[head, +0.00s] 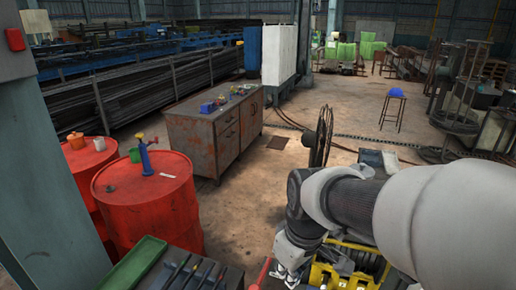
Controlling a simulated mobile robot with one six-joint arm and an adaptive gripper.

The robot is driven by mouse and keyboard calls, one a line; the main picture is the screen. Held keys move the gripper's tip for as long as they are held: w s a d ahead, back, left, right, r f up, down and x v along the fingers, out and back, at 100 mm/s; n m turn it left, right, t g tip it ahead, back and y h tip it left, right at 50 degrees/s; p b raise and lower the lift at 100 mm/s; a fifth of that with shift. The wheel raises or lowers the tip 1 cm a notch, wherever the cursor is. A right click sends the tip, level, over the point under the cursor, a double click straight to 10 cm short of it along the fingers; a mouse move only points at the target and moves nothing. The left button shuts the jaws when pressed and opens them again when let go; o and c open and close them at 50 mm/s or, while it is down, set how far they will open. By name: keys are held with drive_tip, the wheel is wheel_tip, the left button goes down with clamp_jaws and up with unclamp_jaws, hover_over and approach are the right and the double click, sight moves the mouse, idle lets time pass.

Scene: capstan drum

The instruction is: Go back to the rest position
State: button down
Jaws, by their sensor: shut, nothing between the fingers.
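My arm reaches in from the right of the head view, grey and white. My gripper (287,275) hangs at its end near the bottom edge, pointing down. It is shut and holds nothing visible. It is just left of a yellow-framed machine with a dark drum (358,262). The arm hides part of this machine, and the bottom edge cuts it off.
Red barrels (150,205) stand at the left, one bearing a blue and yellow tool (146,155). A dark bench (185,272) with a green tray (137,262) is at bottom left. A rusty cabinet (222,140) stands behind. A spoked wheel (321,137) rises beyond my arm. Open floor lies around the blue stool (395,94).

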drive_tip(key=s+d+m+t+b, duration=0.1)
drive_tip(key=s+d+m, duration=0.2)
drive_tip(key=s, duration=0.4)
drive_tip(key=s+d+r+m+t+b, duration=0.1)
drive_tip(key=s+d+m, duration=0.3)
drive_tip(key=s, duration=0.4)
drive_tip(key=shift+d+m+t+h+b, duration=0.3)
drive_tip(key=shift+h+b, duration=0.1)
drive_tip(key=shift+b, duration=0.15)
drive_tip(key=shift+d+r, duration=0.1)
